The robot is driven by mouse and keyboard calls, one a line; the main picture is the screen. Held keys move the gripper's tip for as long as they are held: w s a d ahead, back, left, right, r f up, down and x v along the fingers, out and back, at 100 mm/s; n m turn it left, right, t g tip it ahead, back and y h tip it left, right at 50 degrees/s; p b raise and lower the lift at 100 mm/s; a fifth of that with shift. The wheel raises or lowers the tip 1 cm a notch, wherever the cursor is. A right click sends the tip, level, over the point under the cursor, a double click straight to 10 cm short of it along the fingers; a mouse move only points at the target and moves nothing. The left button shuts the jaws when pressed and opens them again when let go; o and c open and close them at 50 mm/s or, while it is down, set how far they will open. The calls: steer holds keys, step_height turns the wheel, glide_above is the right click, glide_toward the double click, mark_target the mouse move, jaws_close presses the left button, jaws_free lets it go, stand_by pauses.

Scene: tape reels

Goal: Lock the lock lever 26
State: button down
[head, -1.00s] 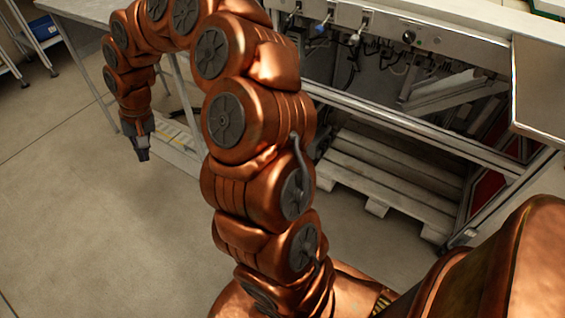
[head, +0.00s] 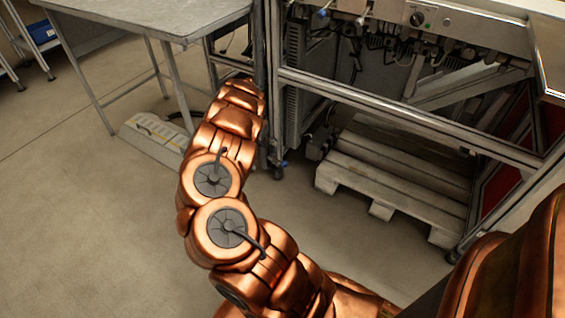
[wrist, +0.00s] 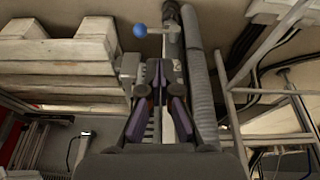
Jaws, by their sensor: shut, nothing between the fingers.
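My gripper (wrist: 160,70) shows in the wrist view with its dark fingers shut and nothing between them. A lever with a blue ball knob (wrist: 139,30) stands beyond the fingertips, up and slightly left of them, with a gap in the picture. Its short metal arm runs right to a dark post. In the head view a small blue knob (head: 322,13) shows at the machine's upper edge. I cannot read any number, so which lever is 26 is not clear. In the head view my gripper is hidden behind my arm and the machine frame.
The machine frame (head: 400,115) has a steel rail and hanging cables. A wooden pallet (head: 400,175) lies under it. A grey table (head: 150,15) stands at the upper left. A grey corrugated hose (wrist: 200,75) runs close right of my fingers.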

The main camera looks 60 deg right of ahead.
mark_target(284, 162)
steer(key=shift+m+g+h, duration=0.3)
steer(key=shift+m, duration=0.1)
steer(key=s+d, duration=0.1)
steer(key=s+d+f, duration=0.1)
steer(key=d, duration=0.1)
steer(key=shift+s, duration=0.35)
steer(key=b+x, duration=0.2)
steer(key=x, duration=0.2)
steer(key=b+x, duration=0.2)
steer(key=x, duration=0.3)
steer(key=b+x, duration=0.3)
steer(key=x, duration=0.1)
steer(key=shift+s+a+f, duration=0.25)
steer(key=shift+f, duration=0.25)
steer(key=shift+f, duration=0.1)
